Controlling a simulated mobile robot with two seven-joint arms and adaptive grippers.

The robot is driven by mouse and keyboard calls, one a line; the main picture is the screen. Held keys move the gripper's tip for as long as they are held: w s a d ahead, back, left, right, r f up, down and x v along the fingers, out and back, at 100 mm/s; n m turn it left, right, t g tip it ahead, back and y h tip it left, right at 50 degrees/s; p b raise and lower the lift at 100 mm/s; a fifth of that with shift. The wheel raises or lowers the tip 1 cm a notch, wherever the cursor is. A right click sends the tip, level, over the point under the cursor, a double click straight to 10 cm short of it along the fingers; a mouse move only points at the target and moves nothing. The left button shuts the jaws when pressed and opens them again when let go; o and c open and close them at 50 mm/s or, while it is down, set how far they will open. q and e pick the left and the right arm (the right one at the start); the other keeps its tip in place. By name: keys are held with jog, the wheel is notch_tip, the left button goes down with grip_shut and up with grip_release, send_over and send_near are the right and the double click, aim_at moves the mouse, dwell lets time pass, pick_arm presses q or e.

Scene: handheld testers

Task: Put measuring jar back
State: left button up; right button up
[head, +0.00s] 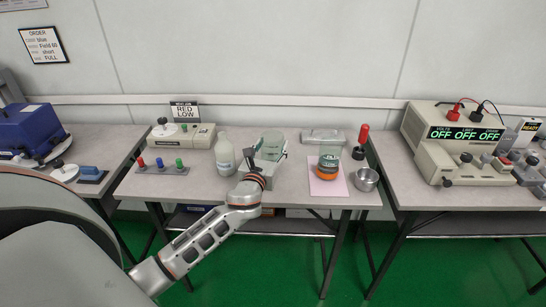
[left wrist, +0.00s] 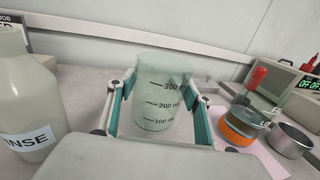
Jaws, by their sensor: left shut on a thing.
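The measuring jar (head: 272,146) is a clear greenish cylinder over the middle bench. In the left wrist view the jar (left wrist: 160,88) stands upright, with marks for 100, 200 and 300. My left gripper (head: 265,163) is shut on it, one green-padded finger on each side. The left wrist view shows both fingers (left wrist: 160,108) around the jar's lower half. The jar's base is hidden by my gripper, so I cannot tell whether it touches the bench. My right gripper is not in view.
A white rinse bottle (head: 225,157) stands close left of the jar. To the right, an orange-based glass vessel (head: 327,173) stands on a pink sheet (head: 318,189), beside a metal bowl (head: 367,180). A grey block (head: 322,135) lies behind. A red-handled tool (head: 362,136) stands at back right.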

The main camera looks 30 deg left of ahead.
aim_at(272, 154)
pick_arm(q)
notch_tip(272, 154, down, 4)
jog(key=shift+r+b, duration=0.2)
jog(key=shift+b, duration=0.35)
jog(key=shift+r, duration=0.2)
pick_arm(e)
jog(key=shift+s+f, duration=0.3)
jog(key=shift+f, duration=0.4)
pick_arm(q)
jog(key=shift+f, duration=0.15)
jog(key=o, duration=1.4)
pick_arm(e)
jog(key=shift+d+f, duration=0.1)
pick_arm(q)
jog(key=shift+o, duration=0.2)
jog(key=shift+s, duration=0.1)
jog(key=p+v, duration=0.1)
jog(key=v, duration=0.9)
jog(key=shift+s+d, duration=0.1)
jog(key=shift+v, duration=0.8)
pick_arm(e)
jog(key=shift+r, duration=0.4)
